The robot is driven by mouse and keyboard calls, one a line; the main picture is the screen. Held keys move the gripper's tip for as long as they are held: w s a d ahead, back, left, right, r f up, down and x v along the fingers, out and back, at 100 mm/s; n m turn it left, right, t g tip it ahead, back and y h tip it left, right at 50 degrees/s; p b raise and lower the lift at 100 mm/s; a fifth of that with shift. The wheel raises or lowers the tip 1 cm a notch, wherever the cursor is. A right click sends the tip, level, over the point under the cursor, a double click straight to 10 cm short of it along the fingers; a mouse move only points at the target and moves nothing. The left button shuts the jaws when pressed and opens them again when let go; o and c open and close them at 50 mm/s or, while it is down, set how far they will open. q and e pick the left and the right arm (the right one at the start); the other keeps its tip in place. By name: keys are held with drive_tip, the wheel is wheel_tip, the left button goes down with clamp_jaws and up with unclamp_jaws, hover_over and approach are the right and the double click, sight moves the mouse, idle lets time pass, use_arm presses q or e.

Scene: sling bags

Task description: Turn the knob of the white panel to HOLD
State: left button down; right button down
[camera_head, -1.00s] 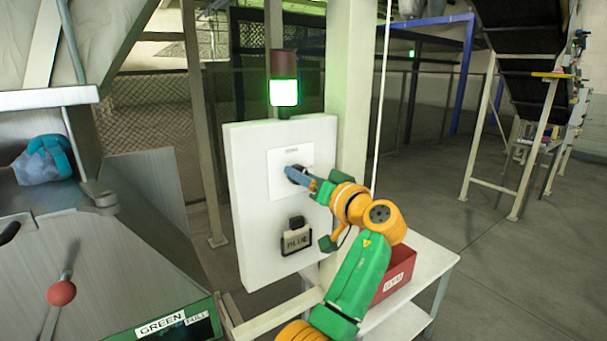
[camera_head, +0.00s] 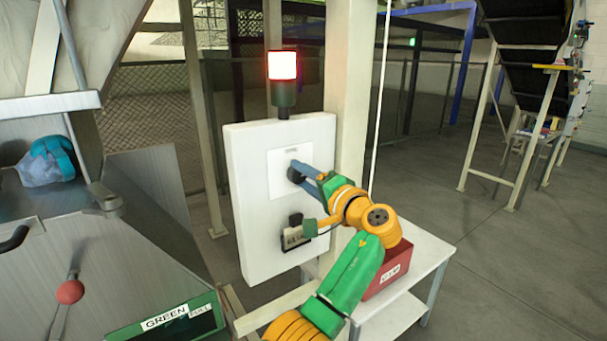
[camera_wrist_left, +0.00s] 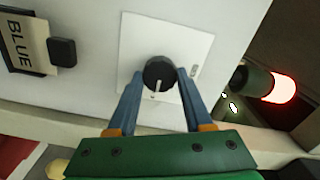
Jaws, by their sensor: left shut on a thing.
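The white panel (camera_head: 250,165) stands upright mid-view, with a paler square plate (camera_head: 278,180) on its face. The dark round knob (camera_head: 294,175) sits on that plate. In the wrist view the knob (camera_wrist_left: 158,72) has a white pointer mark toward the bottom of the picture, and a small label on the plate is too small to read. My left gripper (camera_head: 299,170) is shut on the knob, its blue fingers on either side of it, also seen in the wrist view (camera_wrist_left: 160,78). My right gripper is not in view.
A lamp (camera_head: 283,66) above the panel glows red. A holder marked BLUE (camera_head: 294,236) is below the knob, close to my wrist. A red box (camera_head: 388,272) stands on a white table (camera_head: 428,255) at right. A grey metal machine with a red-ball lever (camera_head: 70,291) is at left.

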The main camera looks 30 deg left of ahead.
sight(302, 179)
use_arm(q)
drive_tip(key=shift+r+m, duration=0.2)
drive_tip(key=shift+m, duration=0.2)
drive_tip(key=shift+c, duration=2)
unclamp_jaws()
drive_tip(key=shift+o, duration=0.5)
drive_tip(key=shift+f, duration=0.15)
drive_tip(key=shift+f, duration=0.1)
drive_tip(key=b+v, duration=0.2)
drive_tip(key=v, duration=0.1)
drive_tip(key=shift+f+b, duration=0.35)
drive_tip(key=shift+b, duration=0.05)
drive_tip(key=v, duration=0.2)
drive_tip(key=r+b+v, duration=0.1)
drive_tip(key=v, duration=0.1)
